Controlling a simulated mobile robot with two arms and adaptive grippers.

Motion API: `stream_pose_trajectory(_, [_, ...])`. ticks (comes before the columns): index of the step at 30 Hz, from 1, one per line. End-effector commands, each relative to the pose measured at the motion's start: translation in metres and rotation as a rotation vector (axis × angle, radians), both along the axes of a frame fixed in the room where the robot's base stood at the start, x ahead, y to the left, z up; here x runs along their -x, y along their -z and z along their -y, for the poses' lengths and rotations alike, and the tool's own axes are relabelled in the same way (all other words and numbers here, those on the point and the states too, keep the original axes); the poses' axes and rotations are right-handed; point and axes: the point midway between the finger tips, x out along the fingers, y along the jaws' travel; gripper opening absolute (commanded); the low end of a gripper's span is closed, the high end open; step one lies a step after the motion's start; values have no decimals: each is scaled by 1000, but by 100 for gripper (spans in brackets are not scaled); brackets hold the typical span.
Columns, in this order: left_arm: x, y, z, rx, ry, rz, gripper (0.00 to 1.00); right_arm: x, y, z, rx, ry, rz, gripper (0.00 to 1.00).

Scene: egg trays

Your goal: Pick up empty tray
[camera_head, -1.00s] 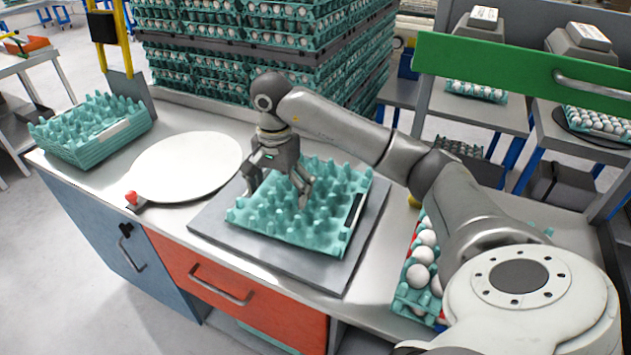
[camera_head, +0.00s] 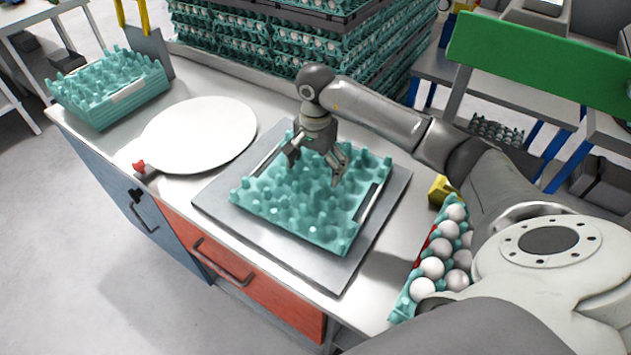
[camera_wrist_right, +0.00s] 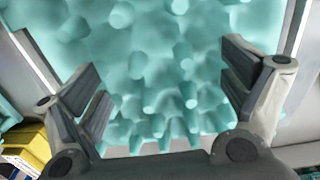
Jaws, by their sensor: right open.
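An empty teal egg tray (camera_head: 300,222), with raised bumps and no eggs in it, lies on a grey square plate (camera_head: 338,272) on the worktop. It fills most of the right wrist view (camera_wrist_right: 150,60). My right gripper (camera_head: 316,166) points down over the back part of this tray. In the right wrist view its two fingers (camera_wrist_right: 168,85) are spread wide with nothing held between them. Whether the fingertips touch the tray is not clear. My left gripper is not in view.
A stack of empty teal trays (camera_head: 118,110) stands at the left end of the worktop. A white round disc (camera_head: 200,135) lies beside the plate. A tray of white eggs (camera_head: 400,308) is at the right. Tall stacks of filled trays (camera_head: 270,45) rise behind.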

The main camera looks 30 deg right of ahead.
Motion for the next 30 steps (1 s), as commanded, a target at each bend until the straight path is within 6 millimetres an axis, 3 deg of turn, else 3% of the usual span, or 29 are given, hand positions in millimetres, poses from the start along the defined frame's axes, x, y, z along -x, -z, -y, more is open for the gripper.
stream_pose_trajectory(4, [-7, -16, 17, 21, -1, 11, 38, 1, 19, -1, -2, 0, -8, 94])
stream_pose_trajectory(9, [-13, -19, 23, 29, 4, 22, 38, -1, 38, -1, -1, 0, -2, 94])
stream_pose_trajectory(17, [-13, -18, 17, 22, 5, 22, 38, -1, 41, -1, -1, -1, 0, 93])
stream_pose_trajectory(30, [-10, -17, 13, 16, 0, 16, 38, 0, 43, -1, -2, -2, -3, 37])
